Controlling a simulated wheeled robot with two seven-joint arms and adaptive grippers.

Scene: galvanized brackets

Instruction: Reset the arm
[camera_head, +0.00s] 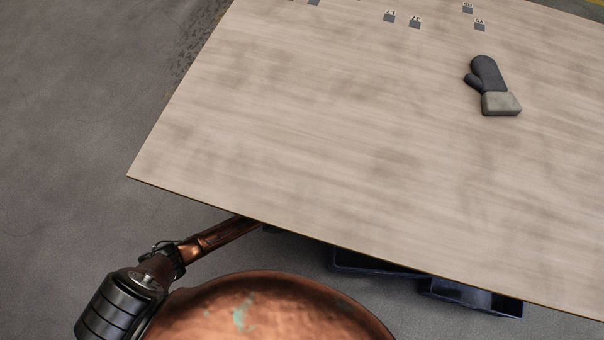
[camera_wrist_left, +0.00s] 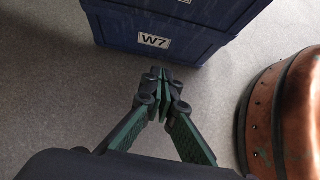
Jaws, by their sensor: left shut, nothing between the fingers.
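My left gripper (camera_wrist_left: 164,80) is shut and empty in the left wrist view, its fingertips together in front of a blue crate marked W7 (camera_wrist_left: 187,43). I cannot tell whether the fingertips touch the crate. In the head view my left arm (camera_head: 215,238) comes in from the lower left and reaches under the near edge of the wooden table (camera_head: 320,150), so the gripper is hidden there. My right arm and gripper are in neither view.
A dark mitten with a grey cuff (camera_head: 487,75) lies on the right of the table. Several small grey pieces (camera_head: 415,23) sit along its far side. Blue bins (camera_head: 470,297) show below the near edge. Most of the tabletop is bare. Grey floor (camera_head: 80,130) is clear at left.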

